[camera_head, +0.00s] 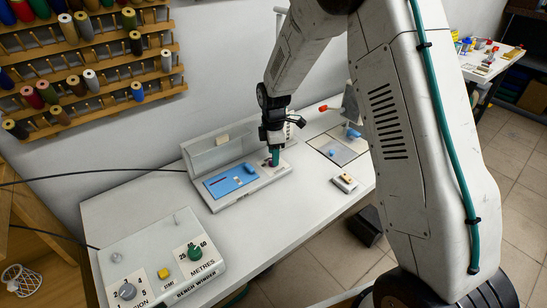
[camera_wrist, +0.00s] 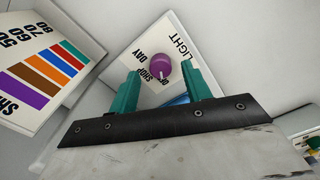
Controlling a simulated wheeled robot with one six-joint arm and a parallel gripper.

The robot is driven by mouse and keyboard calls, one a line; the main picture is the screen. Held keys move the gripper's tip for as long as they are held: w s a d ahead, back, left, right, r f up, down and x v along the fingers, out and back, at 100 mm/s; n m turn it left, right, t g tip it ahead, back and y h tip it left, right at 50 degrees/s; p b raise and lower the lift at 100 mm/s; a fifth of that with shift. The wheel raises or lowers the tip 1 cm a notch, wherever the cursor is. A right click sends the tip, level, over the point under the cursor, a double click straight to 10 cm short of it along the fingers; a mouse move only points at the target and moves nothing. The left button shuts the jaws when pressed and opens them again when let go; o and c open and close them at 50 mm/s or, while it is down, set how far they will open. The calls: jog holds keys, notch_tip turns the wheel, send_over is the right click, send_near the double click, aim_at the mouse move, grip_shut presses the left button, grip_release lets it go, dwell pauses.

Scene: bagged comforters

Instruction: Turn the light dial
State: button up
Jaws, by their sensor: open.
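The light dial (camera_wrist: 161,66) is a purple round knob on a white panel (camera_wrist: 166,32) lettered LIGHT, SHOP and DAY in the wrist view. My gripper (camera_wrist: 160,76) has two teal fingers, open and pointing at the panel. In the wrist view the knob appears between the fingertips, with a gap on each side. Whether the fingers reach down to knob height cannot be told. In the head view my gripper (camera_head: 274,158) points down over the right end of the white box with the blue panel (camera_head: 232,181), and largely hides the dial there.
A bench winder (camera_head: 160,262) with a green knob (camera_head: 195,251), a grey knob and a yellow button stands at the front left. A small block (camera_head: 344,184) lies right of the box. A colour-striped chart (camera_wrist: 45,68) stands close by. Thread spools (camera_head: 90,79) hang on the wall rack.

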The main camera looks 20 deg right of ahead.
jog(key=shift+f, duration=1.15)
jog(key=shift+c, duration=0.2)
jog(key=c, duration=0.9)
jog(key=shift+c, duration=0.2)
